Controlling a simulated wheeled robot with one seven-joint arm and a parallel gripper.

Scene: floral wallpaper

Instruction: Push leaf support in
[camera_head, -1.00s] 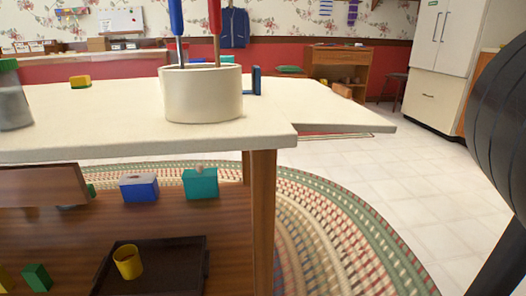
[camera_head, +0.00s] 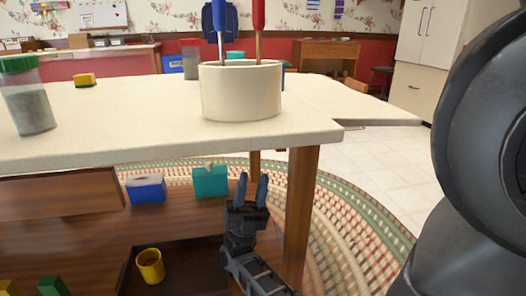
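The cream table (camera_head: 110,135) fills the middle of the head view, with wooden legs and a shelf below. Its raised leaf (camera_head: 372,108) extends from the right end, behind the front corner. I cannot make out a separate leaf support; the underside of the leaf is hidden. My gripper (camera_head: 252,188) is below the tabletop, just left of the front wooden leg (camera_head: 301,215). Its two fingers point up with a gap between them, and nothing shows in the gap. It looks apart from the leaf.
A white crock (camera_head: 240,95) with blue- and red-handled tools and a green-lidded jar (camera_head: 28,100) stand on top. Below are a blue box (camera_head: 147,190), a teal box (camera_head: 210,181) and a yellow cup (camera_head: 150,266) on a dark tray. Open floor lies right.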

